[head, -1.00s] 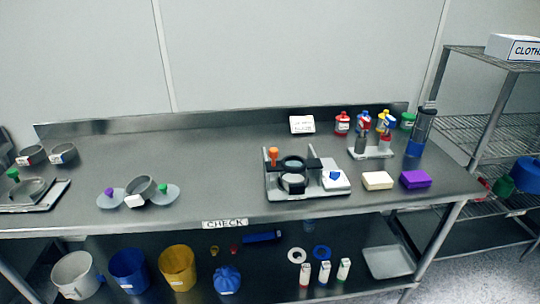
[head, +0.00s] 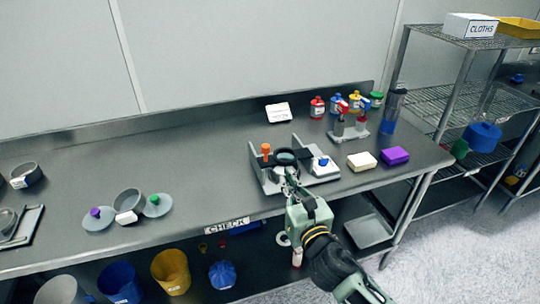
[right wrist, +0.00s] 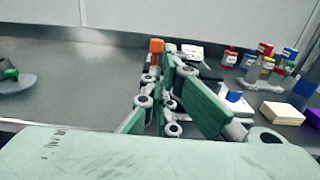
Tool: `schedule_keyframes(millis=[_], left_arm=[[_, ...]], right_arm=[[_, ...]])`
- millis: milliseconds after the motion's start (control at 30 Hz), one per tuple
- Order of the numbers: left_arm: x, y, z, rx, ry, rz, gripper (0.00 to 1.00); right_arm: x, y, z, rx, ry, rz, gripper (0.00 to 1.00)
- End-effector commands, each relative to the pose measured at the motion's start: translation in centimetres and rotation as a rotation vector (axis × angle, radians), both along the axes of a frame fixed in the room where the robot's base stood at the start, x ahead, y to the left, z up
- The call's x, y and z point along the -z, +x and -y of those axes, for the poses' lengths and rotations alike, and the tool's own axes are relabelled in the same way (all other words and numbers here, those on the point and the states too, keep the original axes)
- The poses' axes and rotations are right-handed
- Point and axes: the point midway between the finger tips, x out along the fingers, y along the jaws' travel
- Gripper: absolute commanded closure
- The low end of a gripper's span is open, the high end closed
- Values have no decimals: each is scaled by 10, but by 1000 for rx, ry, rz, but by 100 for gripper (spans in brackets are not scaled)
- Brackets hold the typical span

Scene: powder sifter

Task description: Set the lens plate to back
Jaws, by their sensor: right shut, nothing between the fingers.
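A grey stand (head: 268,185) sits near the front edge of the steel table. It has upright side walls and an orange knob (head: 266,149) at its left. The lens plate (head: 285,156) shows as a dark round ring between the walls. My right gripper (head: 290,178) is shut and empty, just in front of the ring; I cannot tell whether it touches. In the right wrist view its green fingers (right wrist: 167,80) hide most of the stand and the lens, and the orange knob (right wrist: 156,46) shows behind them. My left gripper is not in view.
A white block with a blue knob (head: 323,162) is at the stand's right. A cream block (head: 361,161) and a purple block (head: 395,155) lie further right. Several coloured bottles stand behind. Sieve pans (head: 128,202) are at the left, with clear table between.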

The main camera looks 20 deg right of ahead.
Motion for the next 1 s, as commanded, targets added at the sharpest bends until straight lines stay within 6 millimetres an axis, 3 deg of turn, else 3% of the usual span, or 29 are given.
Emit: schedule_keyframes(millis=[300,500,700,1000], left_arm=[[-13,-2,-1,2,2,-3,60],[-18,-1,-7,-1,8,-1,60],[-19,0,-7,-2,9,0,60],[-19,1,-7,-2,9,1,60]], right_arm=[[-2,70,-2,2,6,0,100],[-2,101,-4,1,7,-1,100],[0,115,-5,-1,6,-1,100],[0,117,-4,0,5,-2,100]])
